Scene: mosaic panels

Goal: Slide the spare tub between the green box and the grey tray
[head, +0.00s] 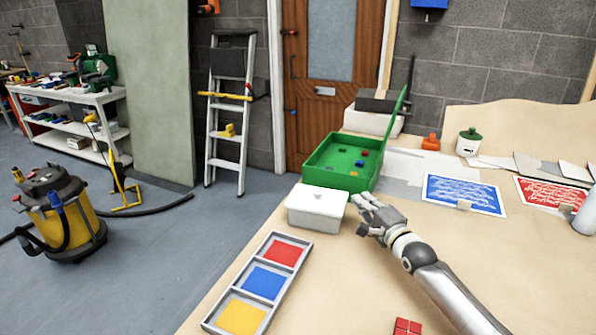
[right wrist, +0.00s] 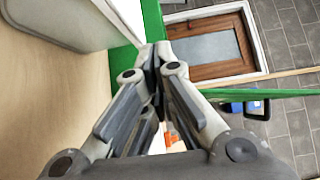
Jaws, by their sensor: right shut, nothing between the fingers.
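The white lidded tub (head: 316,208) stands on the bench between the green box (head: 325,182) behind it and the grey tray (head: 257,317) in front. The tray's compartments hold red, blue and yellow squares. My right gripper (head: 364,202) is shut and empty, just right of the tub; I cannot tell whether it touches. In the right wrist view the shut fingers (right wrist: 152,58) point towards the green box's edge (right wrist: 152,20), with the pale tub (right wrist: 55,18) at upper left.
Blue (head: 462,194) and red (head: 550,194) patterned panels lie to the right. An orange object (head: 431,142) and a green-lidded jar (head: 468,143) stand at the back. Red tiles (head: 407,327) lie at the front. The bench between tray and right arm is bare.

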